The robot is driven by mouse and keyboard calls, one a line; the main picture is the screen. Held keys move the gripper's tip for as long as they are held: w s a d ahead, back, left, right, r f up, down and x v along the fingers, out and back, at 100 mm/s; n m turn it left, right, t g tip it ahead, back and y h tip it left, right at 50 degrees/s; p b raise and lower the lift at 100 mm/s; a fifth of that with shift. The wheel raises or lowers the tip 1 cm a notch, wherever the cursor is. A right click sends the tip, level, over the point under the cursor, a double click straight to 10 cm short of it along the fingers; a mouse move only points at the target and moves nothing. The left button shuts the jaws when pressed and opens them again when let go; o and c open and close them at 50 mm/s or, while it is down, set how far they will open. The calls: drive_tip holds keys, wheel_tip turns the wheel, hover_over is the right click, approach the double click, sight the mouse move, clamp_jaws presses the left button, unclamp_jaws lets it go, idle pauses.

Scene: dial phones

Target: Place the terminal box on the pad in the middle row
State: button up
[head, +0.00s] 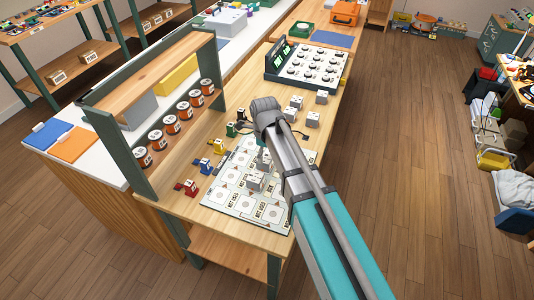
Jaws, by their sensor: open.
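Several small grey-white terminal boxes stand on the wooden workbench (228,213). One box (254,184) stands on the printed mat (218,192). Others, such as this box (313,120), stand on bare wood to the right of my arm. The mat has rows of square white pads with small arrows and printed labels, too small to read surely. My arm reaches over the bench from the lower right and covers the mat's right part. My gripper itself is hidden behind the arm. I cannot tell which pad is the middle-row one.
A panel of dials (305,66) stands at the bench's far end. Coloured pieces, such as a red one (187,187), line the mat's left edge. A wooden shelf frame with several orange-and-black spools (172,124) rises at the left. A dark cable lies near my arm.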

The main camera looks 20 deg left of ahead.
sight(267, 158)
wheel_tip(267, 158, up, 7)
drive_tip(key=p, duration=0.7)
drive_tip(key=shift+r, duration=0.2)
idle(0.6)
drive_tip(key=shift+d, duration=0.1)
drive_tip(key=s+d+n, duration=0.3)
drive_tip(key=d+n, duration=0.6)
drive_tip(key=d, duration=0.9)
drive_tip(key=s+d+n, duration=0.2)
drive_tip(key=d+n, duration=0.7)
drive_tip(key=d, duration=1)
drive_tip(key=shift+s+n, duration=0.4)
